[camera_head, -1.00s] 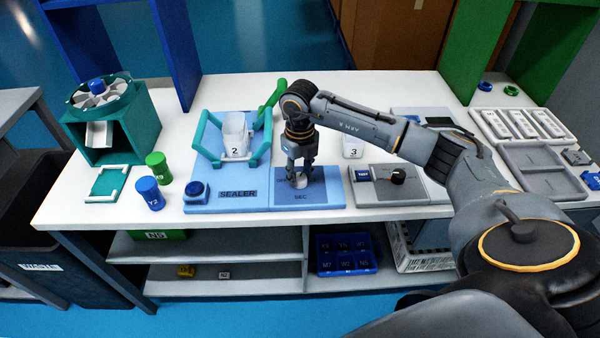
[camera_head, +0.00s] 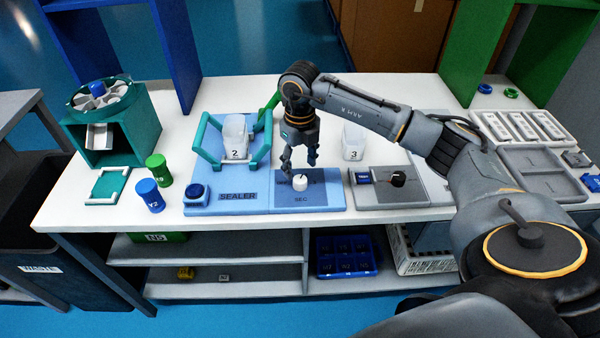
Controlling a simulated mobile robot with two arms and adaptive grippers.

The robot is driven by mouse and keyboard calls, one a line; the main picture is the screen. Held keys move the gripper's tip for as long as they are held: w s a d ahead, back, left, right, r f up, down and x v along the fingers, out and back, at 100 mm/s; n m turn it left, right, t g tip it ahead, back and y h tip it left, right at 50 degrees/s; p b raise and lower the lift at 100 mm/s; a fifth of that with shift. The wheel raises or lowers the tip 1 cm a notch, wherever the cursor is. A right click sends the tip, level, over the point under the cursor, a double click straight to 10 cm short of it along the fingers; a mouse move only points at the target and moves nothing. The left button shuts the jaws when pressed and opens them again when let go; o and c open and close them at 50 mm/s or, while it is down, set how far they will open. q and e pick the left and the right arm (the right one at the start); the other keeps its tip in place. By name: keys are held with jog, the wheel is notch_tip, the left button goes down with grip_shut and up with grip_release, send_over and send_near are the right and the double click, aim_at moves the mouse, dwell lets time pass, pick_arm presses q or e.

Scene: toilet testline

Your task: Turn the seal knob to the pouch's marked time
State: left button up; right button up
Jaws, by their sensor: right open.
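The seal knob (camera_head: 300,182) is a small white knob on the blue panel (camera_head: 325,200) marked SEC, right of the panel marked SEALER. My right gripper (camera_head: 299,168) is open just above and behind the knob, fingers pointing down, with nothing between them. Whether a finger touches the knob cannot be told. The pouch marked 2 (camera_head: 235,137) stands upright in the teal frame of the sealer (camera_head: 238,195). Its time mark cannot be read beyond the 2. My left gripper is not in view.
A blue button (camera_head: 196,191) sits left of the SEALER label. A grey panel (camera_head: 415,192) with a black knob (camera_head: 398,179) lies to the right. A pouch marked 3 (camera_head: 353,140) stands behind. Blue and green cylinders (camera_head: 150,195) stand at left.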

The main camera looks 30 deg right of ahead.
aim_at(300, 179)
notch_tip(300, 179, up, 8)
jog(key=shift+f, duration=0.25)
dwell(0.4)
